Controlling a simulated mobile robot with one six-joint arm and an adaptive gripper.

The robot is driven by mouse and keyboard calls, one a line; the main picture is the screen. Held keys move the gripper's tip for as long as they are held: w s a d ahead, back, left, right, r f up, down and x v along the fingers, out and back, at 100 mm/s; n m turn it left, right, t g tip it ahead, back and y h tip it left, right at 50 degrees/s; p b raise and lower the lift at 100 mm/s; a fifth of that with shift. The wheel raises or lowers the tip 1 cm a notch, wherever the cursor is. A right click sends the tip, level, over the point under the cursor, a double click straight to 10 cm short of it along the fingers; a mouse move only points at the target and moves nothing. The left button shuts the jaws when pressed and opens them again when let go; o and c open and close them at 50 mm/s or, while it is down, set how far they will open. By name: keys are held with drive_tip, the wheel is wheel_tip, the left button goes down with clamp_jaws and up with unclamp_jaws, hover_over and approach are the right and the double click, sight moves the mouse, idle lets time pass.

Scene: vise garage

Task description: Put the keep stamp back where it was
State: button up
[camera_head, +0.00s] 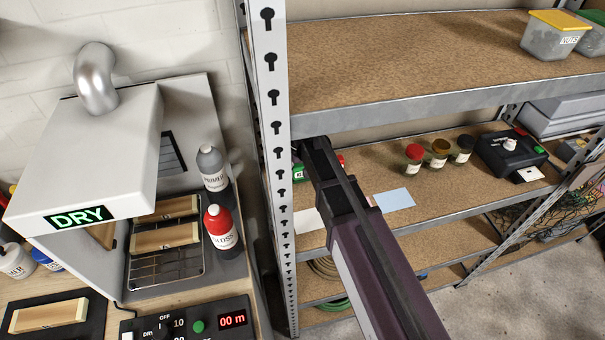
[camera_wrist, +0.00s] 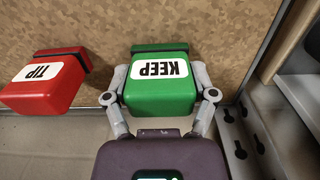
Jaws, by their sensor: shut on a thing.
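The keep stamp (camera_wrist: 162,98) is a green block with a white KEEP label, upside down in the wrist view. My gripper (camera_wrist: 160,78) is shut on it, one finger on each side. A green bit of the keep stamp (camera_head: 298,172) shows in the head view beside the shelf post, mostly hidden by my arm. The red TIP stamp (camera_wrist: 45,82) lies to the left in the wrist view, apart from the keep stamp. I cannot tell whether the keep stamp touches the shelf board (camera_wrist: 200,20).
The metal shelf post (camera_head: 275,130) stands close beside the keep stamp. On the middle shelf are a blue card (camera_head: 394,200), several small jars (camera_head: 439,152) and a black device (camera_head: 510,155). The upper shelf (camera_head: 400,60) overhangs. A drying booth (camera_head: 100,160) stands at left.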

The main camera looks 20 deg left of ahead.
sight(301, 165)
drive_tip(key=shift+f, duration=0.2)
drive_tip(key=o, duration=0.8)
drive_tip(key=shift+r, duration=0.1)
drive_tip(key=shift+r, duration=0.1)
wheel_tip(301, 165, up, 8)
drive_tip(key=p, duration=0.7)
drive_tip(key=shift+f, duration=0.2)
drive_tip(key=shift+d, duration=0.15)
idle(0.6)
drive_tip(key=s+d+m, duration=0.2)
drive_tip(key=d+m, duration=0.1)
drive_tip(key=d, duration=1.5)
drive_tip(key=s+d+m, duration=0.3)
drive_tip(key=d, duration=1.5)
drive_tip(key=shift+s+d, duration=0.25)
drive_tip(key=shift+s, duration=0.05)
